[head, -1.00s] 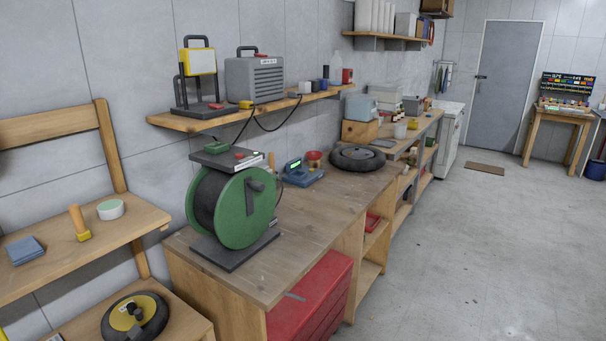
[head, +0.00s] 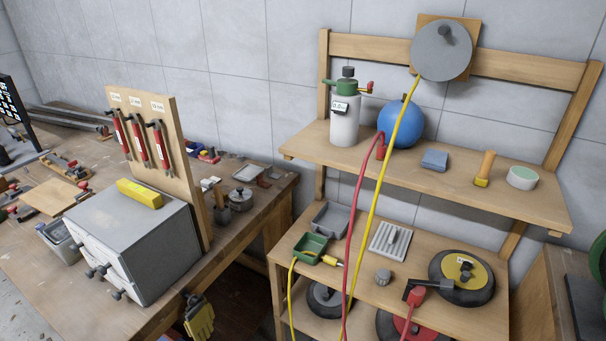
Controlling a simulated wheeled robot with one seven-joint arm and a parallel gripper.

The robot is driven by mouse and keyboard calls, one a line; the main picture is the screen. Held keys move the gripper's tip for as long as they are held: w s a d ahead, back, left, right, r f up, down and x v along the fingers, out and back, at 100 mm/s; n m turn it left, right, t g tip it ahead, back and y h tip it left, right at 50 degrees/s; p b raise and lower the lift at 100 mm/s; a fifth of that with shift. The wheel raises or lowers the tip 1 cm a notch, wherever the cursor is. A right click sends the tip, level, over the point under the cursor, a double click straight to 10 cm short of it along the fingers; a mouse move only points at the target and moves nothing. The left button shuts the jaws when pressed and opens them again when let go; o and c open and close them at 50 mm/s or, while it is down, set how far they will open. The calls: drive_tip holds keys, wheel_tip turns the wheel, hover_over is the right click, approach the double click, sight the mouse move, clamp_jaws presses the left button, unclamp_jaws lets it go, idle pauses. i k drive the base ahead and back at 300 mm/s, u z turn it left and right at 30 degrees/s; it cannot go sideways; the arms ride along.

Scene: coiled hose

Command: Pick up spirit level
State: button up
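A short yellow bar (head: 139,193) lies flat on top of a grey drawer cabinet (head: 160,242) on the left workbench. It looks like it could be the spirit level, but no vial can be made out at this size. Nothing lies on top of it, and it sits in front of an upright wooden tool board. My gripper is not in view.
The wooden board (head: 185,170) with red-handled tools rises right behind the cabinet. The workbench (head: 238,251) holds clamps and small metal parts. To the right stands a wooden shelf unit (head: 462,188) with a sprayer (head: 344,118), blue ball (head: 401,123) and hanging red and yellow hoses.

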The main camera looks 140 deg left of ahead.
sight(150, 198)
drive_tip(key=z, duration=2.8)
drive_tip(key=k, duration=1.35)
drive_tip(key=z, duration=1.9)
